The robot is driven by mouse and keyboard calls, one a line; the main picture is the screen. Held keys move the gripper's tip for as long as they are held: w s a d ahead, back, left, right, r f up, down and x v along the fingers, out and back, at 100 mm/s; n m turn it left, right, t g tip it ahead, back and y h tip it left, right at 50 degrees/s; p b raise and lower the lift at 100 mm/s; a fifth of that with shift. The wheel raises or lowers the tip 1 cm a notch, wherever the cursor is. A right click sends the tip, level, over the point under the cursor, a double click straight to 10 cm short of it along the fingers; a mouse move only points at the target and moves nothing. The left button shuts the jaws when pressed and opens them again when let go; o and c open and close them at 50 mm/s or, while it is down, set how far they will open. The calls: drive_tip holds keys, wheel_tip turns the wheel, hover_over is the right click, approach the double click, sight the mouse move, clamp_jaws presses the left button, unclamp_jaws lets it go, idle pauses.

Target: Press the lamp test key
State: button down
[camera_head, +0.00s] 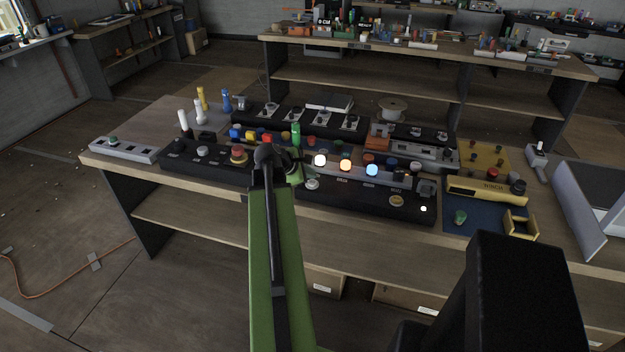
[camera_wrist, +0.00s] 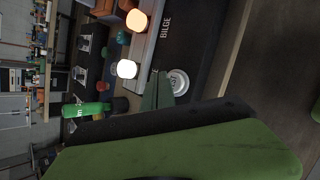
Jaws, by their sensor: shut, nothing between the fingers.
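A round white key (camera_head: 312,184) with small dark marks on its top sits on the black console (camera_head: 365,201). It is also in the wrist view (camera_wrist: 179,82). I cannot read its marks, so I cannot tell whether it is the lamp test key. My gripper (camera_head: 298,176) is shut and empty, over the console just left of this key. In the wrist view the green fingertips (camera_wrist: 159,91) are right beside the key; I cannot tell whether they touch it. A white lamp (camera_head: 320,160), an orange lamp (camera_head: 346,165) and a blue lamp (camera_head: 372,170) are lit behind.
A green cylinder (camera_head: 295,134) stands behind my gripper. A red mushroom button (camera_head: 239,154) is to the left. A brass-coloured round control (camera_head: 396,201) and a small lit light (camera_head: 423,209) are to the right. A yellow winch box (camera_head: 487,191) stands beyond them.

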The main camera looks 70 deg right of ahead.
sight(310, 183)
wheel_tip(310, 183, up, 5)
drive_tip(key=p, duration=0.5)
drive_tip(key=shift+r, duration=0.1)
idle(0.7)
